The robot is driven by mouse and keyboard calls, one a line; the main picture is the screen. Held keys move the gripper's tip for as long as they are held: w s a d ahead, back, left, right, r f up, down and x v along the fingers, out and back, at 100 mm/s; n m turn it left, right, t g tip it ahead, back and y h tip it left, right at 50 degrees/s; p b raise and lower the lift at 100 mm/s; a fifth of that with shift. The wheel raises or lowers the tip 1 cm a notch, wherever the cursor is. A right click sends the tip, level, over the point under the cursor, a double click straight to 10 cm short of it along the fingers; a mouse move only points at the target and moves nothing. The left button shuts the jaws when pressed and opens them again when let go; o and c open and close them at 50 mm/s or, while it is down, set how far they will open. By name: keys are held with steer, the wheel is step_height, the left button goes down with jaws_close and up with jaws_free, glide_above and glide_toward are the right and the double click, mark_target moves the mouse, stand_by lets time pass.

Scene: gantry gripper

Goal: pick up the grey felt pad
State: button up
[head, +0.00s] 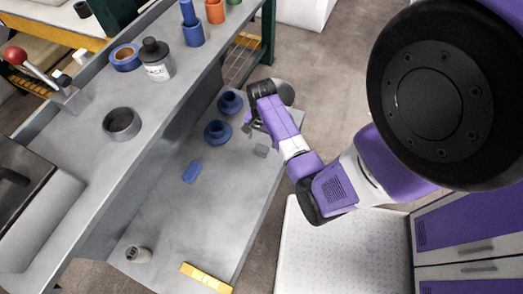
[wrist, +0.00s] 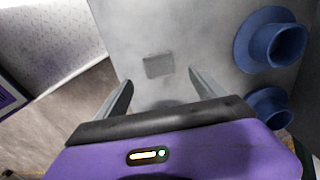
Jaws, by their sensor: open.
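The grey felt pad (head: 261,150) is a small flat square on the lower grey shelf, near its right edge in the head view. In the wrist view the pad (wrist: 158,65) lies just beyond the fingertips, roughly centred between them. My gripper (wrist: 161,79) is open and empty, with its two fingers apart. In the head view my gripper (head: 252,127) is over the shelf, close to the pad on its upper left side. The fingers are small and partly hidden by my arm there.
Two blue flanged parts (head: 217,132) (head: 230,102) stand near the gripper; they are at the right in the wrist view (wrist: 270,40). A blue block (head: 191,172), a yellow bar (head: 206,278) and a grey cylinder (head: 138,254) are on the shelf. The upper bench (head: 85,165) overhangs at left.

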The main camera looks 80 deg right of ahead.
mark_target(261, 148)
steer(key=f, duration=0.2)
steer(key=f+b, duration=0.1)
steer(key=f, duration=0.4)
steer(key=shift+a+f, duration=0.1)
steer(key=shift+a, duration=0.15)
steer(key=c, duration=1.4)
steer(key=shift+c, duration=0.2)
step_height(261, 148, up, 20)
steer(key=p, duration=0.3)
